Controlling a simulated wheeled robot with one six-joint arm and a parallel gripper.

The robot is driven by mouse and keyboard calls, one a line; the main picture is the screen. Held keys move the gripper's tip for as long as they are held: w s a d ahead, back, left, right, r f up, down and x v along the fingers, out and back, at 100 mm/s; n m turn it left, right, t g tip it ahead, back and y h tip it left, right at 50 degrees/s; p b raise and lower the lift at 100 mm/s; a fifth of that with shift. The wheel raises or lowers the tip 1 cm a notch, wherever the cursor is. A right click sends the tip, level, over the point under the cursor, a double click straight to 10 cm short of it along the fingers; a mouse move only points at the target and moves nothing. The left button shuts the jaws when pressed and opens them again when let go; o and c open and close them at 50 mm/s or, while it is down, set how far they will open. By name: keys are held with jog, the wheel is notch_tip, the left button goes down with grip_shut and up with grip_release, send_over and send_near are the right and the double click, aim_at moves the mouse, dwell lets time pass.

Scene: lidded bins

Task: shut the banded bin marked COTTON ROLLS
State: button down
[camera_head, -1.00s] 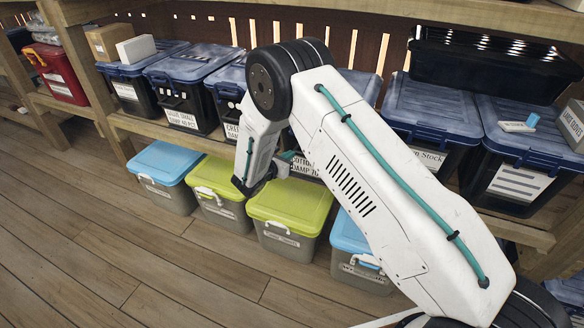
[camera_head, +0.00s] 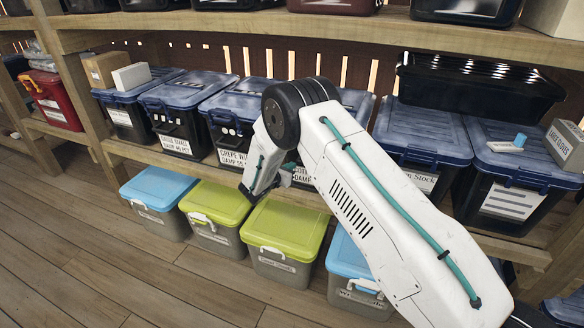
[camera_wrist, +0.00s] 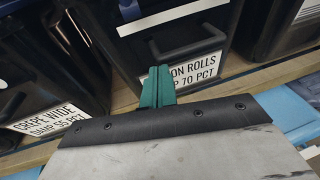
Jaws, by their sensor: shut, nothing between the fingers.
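The COTTON ROLLS bin is a black bin on the middle shelf. In the wrist view its dark front (camera_wrist: 215,45) shows a white band, a black handle and a white label reading "ON ROLLS" and "P 70 PCT". My gripper (camera_wrist: 158,78) is shut and empty, its teal fingers in front of the label and covering its left part. I cannot tell whether they touch the bin. In the head view my arm hides most of this bin, and my gripper (camera_head: 285,178) is low in front of it. How its lid sits cannot be told.
A CREPE WIDE bin (camera_head: 231,140) stands to the left on the same shelf, and a blue-lidded stock bin (camera_head: 422,135) to the right. Below are green-lidded bins (camera_head: 285,228) and blue-lidded bins (camera_head: 160,187). A shelf board (camera_head: 250,28) runs above. The floor at lower left is clear.

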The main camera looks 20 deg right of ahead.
jog(key=v, duration=1.2)
jog(key=s+d+m+g+h, duration=0.1)
jog(key=s+d+m+g, duration=0.35)
jog(key=s, duration=0.35)
jog(key=s+d+r+m+g+y, duration=0.1)
jog(key=s+d+r+m+g, duration=0.2)
jog(key=s+r+m+g, duration=0.25)
jog(key=s+d+r+m+g+y, duration=0.2)
jog(key=s+d+r+m, duration=0.2)
jog(key=s+r, duration=0.4)
jog(key=s+r+m+t+y, duration=0.1)
jog(key=s+r+m+y, duration=0.4)
jog(key=s, duration=0.9)
jog(key=s+d+r+m+t+y, duration=0.1)
jog(key=s+r+m+y, duration=0.3)
jog(key=s+r+m, duration=0.3)
jog(key=s+r, duration=0.4)
jog(key=s, duration=0.3)
jog(key=shift+s+d+t+y, duration=0.15)
jog(key=shift+d+t+y, duration=0.15)
jog(key=shift+t+y, duration=0.1)
jog(key=shift+r, duration=0.15)
